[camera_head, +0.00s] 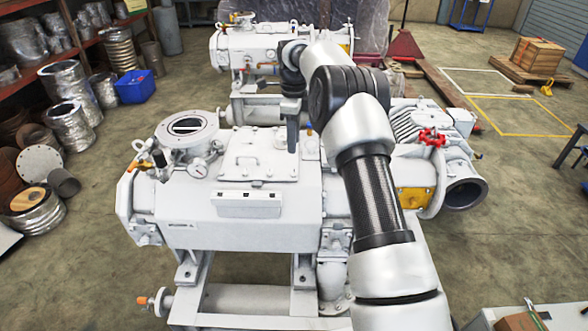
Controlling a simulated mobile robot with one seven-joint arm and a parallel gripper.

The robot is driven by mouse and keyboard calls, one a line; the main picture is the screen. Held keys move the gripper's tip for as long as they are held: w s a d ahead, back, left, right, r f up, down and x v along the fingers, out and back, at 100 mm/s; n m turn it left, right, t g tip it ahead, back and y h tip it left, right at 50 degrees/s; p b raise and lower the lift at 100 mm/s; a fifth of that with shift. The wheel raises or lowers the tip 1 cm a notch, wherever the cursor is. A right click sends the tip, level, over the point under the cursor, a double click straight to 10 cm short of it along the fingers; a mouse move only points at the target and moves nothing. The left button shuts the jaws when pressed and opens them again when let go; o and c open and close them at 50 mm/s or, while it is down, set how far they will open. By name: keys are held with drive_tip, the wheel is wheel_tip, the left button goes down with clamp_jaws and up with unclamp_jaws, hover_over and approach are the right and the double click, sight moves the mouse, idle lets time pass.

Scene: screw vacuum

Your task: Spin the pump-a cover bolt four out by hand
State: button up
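A large white vacuum pump (270,205) fills the middle of the head view. A flat rectangular cover plate (250,160) with two small handles lies on its top. The bolts along the cover's edge are too small to tell apart, and I cannot tell which is bolt four. My gripper (292,145) points down at the cover's right edge, its dark finger seen edge-on. I cannot see whether it touches a bolt, holds one, or is open. My forearm and wrist hide the pump's top right of the cover.
A round port (187,128) and a gauge (198,168) stand left of the cover. A red valve wheel (432,137) is to the right. A second white pump (250,48) stands behind. Shelves with metal parts and a blue bin (135,87) are at left.

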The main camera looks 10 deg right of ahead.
sight(294, 174)
wheel_tip(294, 174, down, 11)
drive_tip(key=shift+f, duration=0.2)
clamp_jaws()
